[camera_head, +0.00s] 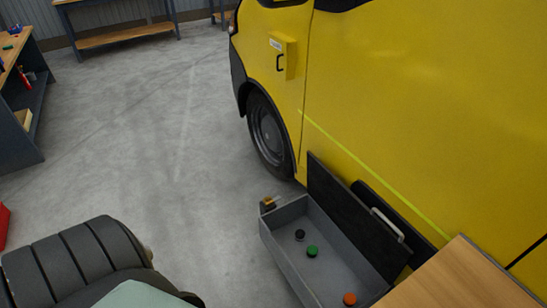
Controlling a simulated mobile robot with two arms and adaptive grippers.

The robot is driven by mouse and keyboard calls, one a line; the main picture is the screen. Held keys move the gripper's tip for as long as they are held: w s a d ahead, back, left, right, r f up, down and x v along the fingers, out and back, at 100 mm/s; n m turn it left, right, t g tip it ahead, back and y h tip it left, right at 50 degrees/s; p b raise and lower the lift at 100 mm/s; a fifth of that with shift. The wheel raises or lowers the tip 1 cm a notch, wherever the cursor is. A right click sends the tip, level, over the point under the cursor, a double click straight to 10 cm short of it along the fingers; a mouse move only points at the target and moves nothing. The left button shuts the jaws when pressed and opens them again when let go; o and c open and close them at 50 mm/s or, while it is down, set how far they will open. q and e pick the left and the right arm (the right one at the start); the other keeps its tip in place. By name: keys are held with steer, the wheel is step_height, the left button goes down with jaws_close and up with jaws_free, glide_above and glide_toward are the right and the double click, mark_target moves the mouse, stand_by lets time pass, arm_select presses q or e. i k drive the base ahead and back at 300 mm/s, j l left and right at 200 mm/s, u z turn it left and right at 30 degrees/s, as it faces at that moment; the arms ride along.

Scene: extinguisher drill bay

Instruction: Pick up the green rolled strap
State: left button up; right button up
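A small round green thing (312,251), which looks like the green rolled strap, lies on the floor of an open grey drawer (271,243) low at the side of the yellow vehicle. It lies between a black round thing (299,235) and an orange round thing (349,299), apart from both. Neither of my grippers shows in the head view, so I cannot see whether they are open or shut.
The yellow vehicle (400,110) fills the right side. A dark panel (350,222) stands along the drawer's vehicle side. A wooden top (462,280) is at the lower right. A workbench (20,120) stands at the left. The grey floor between is clear.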

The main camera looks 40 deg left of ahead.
mark_target(312, 251)
steer(key=u, duration=0.8)
steer(key=i+j+z, duration=0.15)
steer(key=j, duration=0.2)
steer(key=i+j+z, duration=0.2)
steer(key=i+j, duration=0.1)
steer(key=j, duration=0.05)
